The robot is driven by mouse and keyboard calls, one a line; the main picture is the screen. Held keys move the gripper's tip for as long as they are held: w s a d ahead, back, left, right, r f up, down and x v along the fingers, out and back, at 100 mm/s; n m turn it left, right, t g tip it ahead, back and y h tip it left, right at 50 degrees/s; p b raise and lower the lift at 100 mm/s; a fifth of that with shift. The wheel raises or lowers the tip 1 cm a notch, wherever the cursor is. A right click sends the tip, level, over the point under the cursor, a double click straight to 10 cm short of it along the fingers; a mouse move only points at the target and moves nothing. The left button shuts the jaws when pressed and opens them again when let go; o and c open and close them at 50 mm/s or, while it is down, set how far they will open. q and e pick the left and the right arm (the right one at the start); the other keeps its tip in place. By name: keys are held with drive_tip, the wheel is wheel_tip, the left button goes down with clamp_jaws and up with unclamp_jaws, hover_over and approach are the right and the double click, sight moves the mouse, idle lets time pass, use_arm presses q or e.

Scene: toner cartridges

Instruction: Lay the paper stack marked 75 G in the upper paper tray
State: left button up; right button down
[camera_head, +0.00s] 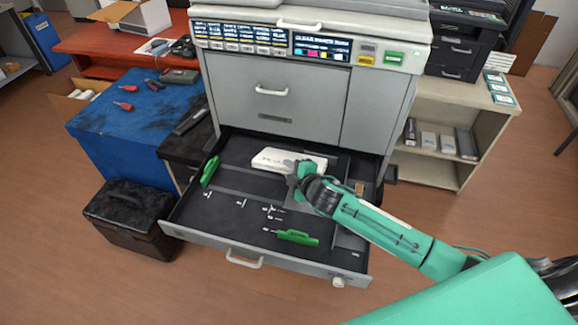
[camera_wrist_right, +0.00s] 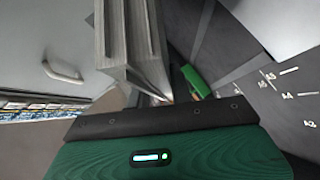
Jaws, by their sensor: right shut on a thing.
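The paper stack (camera_head: 280,158) is a white, flat block with dark marking too small to read. It is over the back part of the open paper tray (camera_head: 215,225), a dark drawer with a light grey front. My right gripper (camera_head: 303,174) is shut on the stack's right end. I cannot tell whether the stack touches the tray floor. In the right wrist view a grey ridged shape stands in front of the gripper's dark edge; I cannot clearly separate fingers from stack there. My left gripper is not in view.
The tray has a green guide at its left (camera_head: 210,171) and another green guide near its front (camera_head: 297,237), with white size marks between. The copier front (camera_head: 275,95) rises behind. A black case (camera_head: 130,215) stands left, a shelf (camera_head: 435,170) right.

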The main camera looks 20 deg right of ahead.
drive_tip(key=shift+f+b, duration=0.8)
drive_tip(key=shift+f, duration=0.7)
drive_tip(key=c, duration=1.2)
unclamp_jaws()
drive_tip(key=shift+o, duration=0.2)
drive_tip(key=shift+f, duration=0.15)
drive_tip(key=shift+s, duration=0.1)
drive_tip(key=shift+p+v, duration=0.95)
drive_tip(key=shift+v, duration=0.55)
drive_tip(key=shift+p+v, duration=0.7)
drive_tip(key=shift+v, duration=0.8)
